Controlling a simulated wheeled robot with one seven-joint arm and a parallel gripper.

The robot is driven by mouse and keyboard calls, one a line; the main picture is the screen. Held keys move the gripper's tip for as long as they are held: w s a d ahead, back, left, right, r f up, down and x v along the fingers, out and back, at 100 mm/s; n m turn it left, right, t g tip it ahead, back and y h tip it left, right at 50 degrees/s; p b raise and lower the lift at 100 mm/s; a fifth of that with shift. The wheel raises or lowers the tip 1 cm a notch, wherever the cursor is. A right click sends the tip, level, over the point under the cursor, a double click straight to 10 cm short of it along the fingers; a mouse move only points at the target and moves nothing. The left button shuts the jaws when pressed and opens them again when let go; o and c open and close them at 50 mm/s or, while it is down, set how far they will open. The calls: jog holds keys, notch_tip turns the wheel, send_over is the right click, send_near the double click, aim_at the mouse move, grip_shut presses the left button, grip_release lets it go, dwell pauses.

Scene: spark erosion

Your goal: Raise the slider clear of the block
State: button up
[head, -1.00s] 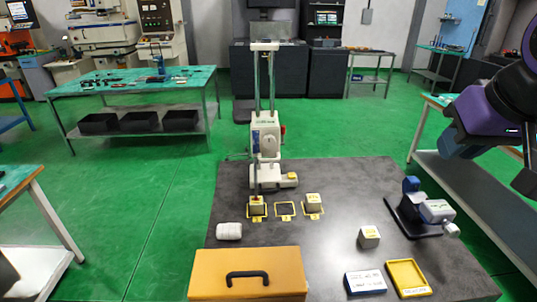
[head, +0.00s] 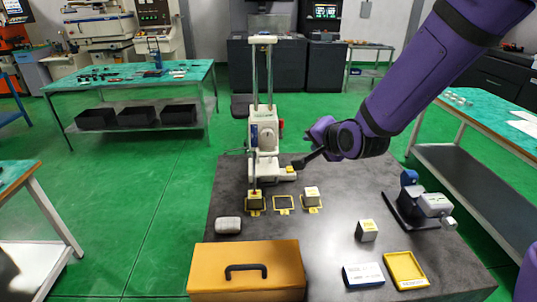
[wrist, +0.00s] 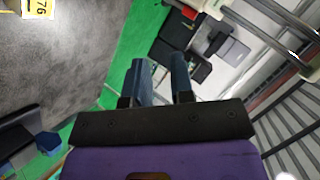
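A white slider unit (head: 264,136) with a dial on its front sits low on two upright metal posts (head: 263,80) at the back of the dark table. A thin rod hangs from its left side down to a small block (head: 255,202) on the left yellow-framed spot. I cannot tell whether the rod tip touches the block. My gripper (head: 300,164) is just right of the slider's base, near its yellow-topped part. In the wrist view the two blue-grey fingers (wrist: 161,68) stand apart with nothing between them. The slider is not clearly recognisable in the wrist view.
The middle yellow frame (head: 284,203) is empty; another block (head: 311,195) stands on the right one.

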aim_at(269, 154)
jog(key=w+a+f+m+t+y, duration=0.2)
jog(key=a+f+m+t, duration=0.1)
jog(key=a+f+m, duration=0.5)
jog(key=w+a+f, duration=0.1)
jog(key=w, duration=0.2)
jog(key=w+a+f+n, duration=0.1)
jog(key=w, duration=0.2)
jog(key=w+a+f+n, duration=0.1)
jog(key=w, duration=0.2)
jog(key=shift+w+f, duration=0.1)
jog(key=shift+w, duration=0.25)
